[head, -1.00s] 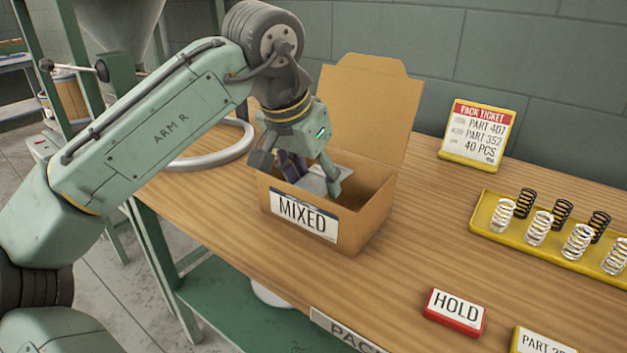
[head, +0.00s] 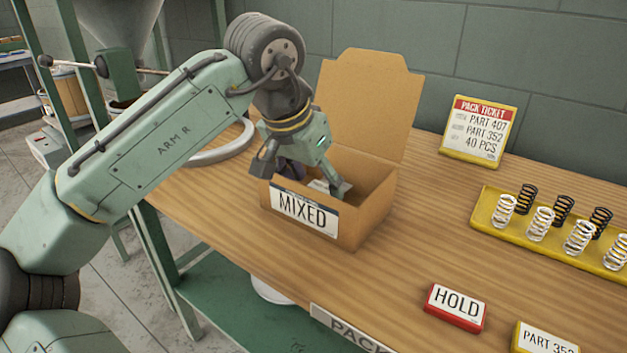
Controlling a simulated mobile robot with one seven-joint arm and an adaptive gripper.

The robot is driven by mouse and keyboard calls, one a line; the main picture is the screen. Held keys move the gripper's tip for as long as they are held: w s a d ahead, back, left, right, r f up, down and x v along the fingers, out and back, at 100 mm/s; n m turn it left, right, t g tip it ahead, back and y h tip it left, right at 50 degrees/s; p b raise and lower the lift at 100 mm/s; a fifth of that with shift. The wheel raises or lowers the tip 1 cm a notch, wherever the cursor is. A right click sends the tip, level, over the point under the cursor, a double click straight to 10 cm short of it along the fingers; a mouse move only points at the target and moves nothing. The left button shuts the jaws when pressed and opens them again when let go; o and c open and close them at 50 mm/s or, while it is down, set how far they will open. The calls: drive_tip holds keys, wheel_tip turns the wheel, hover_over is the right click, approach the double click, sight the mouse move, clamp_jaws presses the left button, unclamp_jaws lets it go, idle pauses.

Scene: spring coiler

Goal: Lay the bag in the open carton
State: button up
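The open carton (head: 365,215) stands on the bench, with its back flap upright and a MIXED label on its front. My gripper (head: 300,178) points down into its mouth, with the two fingers spread apart. One finger is over the carton's left end and the other is inside, towards the right. A pale grey piece that looks like the bag (head: 330,187) shows low in the carton by the right finger. A dark purplish patch shows between the fingers, and I cannot tell if it is part of the bag. The front wall hides the fingertips' contact and the bag's underside.
A yellow tray (head: 484,222) with several black and white springs stands at the right. A pack ticket stand (head: 478,130) is at the back. A red HOLD block (head: 455,307) and a PART label block (head: 545,338) are near the front. The bench between is clear.

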drive_tip(key=shift+o, duration=0.7)
drive_tip(key=shift+r, duration=0.35)
drive_tip(key=v, duration=1.2)
drive_tip(key=shift+w+r, duration=0.1)
drive_tip(key=shift+r, duration=0.2)
